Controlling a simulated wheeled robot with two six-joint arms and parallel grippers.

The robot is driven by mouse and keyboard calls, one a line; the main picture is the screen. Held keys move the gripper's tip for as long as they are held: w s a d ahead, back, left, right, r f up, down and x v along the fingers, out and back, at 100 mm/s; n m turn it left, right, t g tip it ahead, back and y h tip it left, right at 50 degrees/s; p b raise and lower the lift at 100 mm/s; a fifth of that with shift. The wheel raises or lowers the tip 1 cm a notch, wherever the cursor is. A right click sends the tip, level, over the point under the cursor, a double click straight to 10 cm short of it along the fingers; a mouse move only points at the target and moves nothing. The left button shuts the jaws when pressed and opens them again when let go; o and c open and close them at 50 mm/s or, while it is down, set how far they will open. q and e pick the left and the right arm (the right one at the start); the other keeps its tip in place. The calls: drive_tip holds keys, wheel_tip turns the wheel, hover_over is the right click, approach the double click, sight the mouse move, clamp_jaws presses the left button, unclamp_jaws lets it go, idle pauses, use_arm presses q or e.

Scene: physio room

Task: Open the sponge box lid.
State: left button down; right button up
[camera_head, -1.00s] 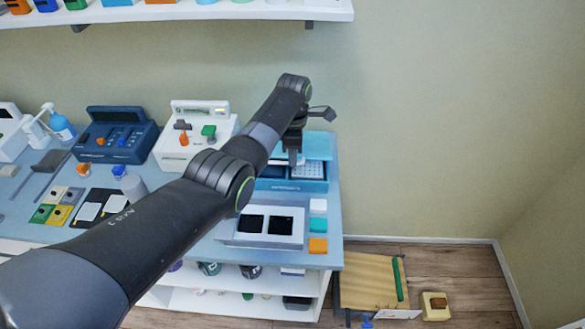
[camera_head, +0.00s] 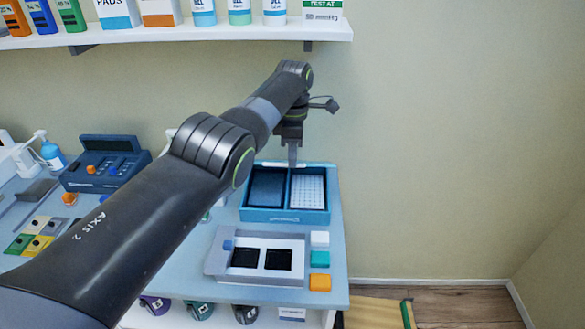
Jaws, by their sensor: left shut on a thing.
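The sponge box (camera_head: 286,216) is a teal-blue box at the back right of the table. Its top is open, and I see a dark blue compartment on the left and a white gridded one on the right. A thin light-blue strip at its back edge (camera_head: 318,164) looks like the lid seen nearly edge-on, raised at the rear. My left gripper (camera_head: 292,162) reaches down to that back edge and is shut on the lid; the exact grip is hard to see. My right gripper is not in view.
A grey tray with two black pads (camera_head: 226,266) lies in front of the box. White, green and orange blocks (camera_head: 320,259) sit beside it. A dark blue device (camera_head: 105,165) stands at left. A loaded shelf (camera_head: 200,36) hangs above. The wall is close behind.

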use_arm(q)
drive_tip(key=shift+w, duration=0.2)
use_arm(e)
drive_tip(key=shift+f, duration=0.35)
use_arm(q)
drive_tip(key=c, duration=1.8)
unclamp_jaws()
drive_tip(key=shift+w+f, duration=0.1)
drive_tip(key=o, duration=0.3)
drive_tip(key=shift+w+f, duration=0.15)
drive_tip(key=shift+w, duration=0.1)
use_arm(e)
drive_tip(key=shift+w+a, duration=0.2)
